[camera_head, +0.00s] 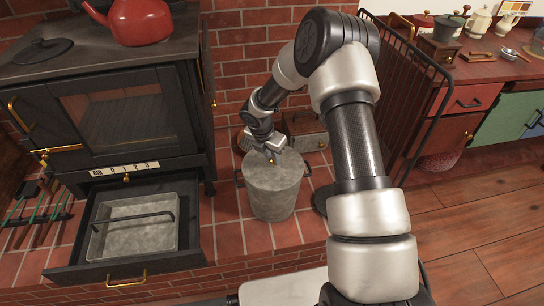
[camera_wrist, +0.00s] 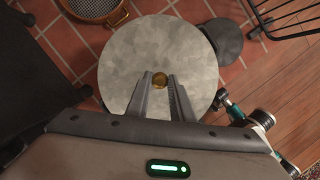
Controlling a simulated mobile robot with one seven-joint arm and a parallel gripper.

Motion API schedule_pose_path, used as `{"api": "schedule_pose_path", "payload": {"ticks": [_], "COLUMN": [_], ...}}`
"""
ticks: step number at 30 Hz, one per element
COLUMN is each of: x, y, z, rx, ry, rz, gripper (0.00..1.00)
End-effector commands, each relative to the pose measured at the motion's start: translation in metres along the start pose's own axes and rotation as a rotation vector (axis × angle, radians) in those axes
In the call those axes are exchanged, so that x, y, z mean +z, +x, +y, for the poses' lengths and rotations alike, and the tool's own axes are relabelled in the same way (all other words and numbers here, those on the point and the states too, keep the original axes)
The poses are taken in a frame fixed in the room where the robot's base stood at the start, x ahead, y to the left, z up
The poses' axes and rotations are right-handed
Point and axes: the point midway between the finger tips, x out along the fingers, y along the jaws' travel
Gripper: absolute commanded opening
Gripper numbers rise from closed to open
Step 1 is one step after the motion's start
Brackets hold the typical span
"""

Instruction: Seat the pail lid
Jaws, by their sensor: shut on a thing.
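The grey metal pail (camera_head: 272,200) stands upright on the brick hearth in the head view, with a side handle showing at each side. The round grey lid (camera_head: 285,172) is over its mouth and roughly level; I cannot tell whether its rim is fully down. In the wrist view the lid (camera_wrist: 160,50) fills the middle and hides the pail. My gripper (camera_head: 271,155) is above the lid, pointing down. In the wrist view its fingers (camera_wrist: 160,86) are shut on the small brass lid knob (camera_wrist: 160,79).
The black stove (camera_head: 110,110) stands left, its lower drawer (camera_head: 65,272) pulled out with a grey pan (camera_head: 135,228) inside. A mesh-bottomed round pan (camera_wrist: 95,6) and a dark disc (camera_wrist: 223,38) lie near the lid. A black rack (camera_head: 400,90) stands right. Open tile lies before the pail.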

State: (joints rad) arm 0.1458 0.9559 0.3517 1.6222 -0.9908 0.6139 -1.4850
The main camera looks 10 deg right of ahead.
Motion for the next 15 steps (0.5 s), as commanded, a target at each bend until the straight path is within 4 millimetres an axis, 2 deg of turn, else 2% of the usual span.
{"api": "schedule_pose_path", "payload": {"ticks": [14,15], "x": [-0.0003,-0.0003], "y": [0.0013,0.0013], "z": [0.0005,0.0005], "rx": [0.001,0.001], "ry": [0.000,0.000], "rz": [-0.001,-0.001], "gripper": [0.00,0.27]}}
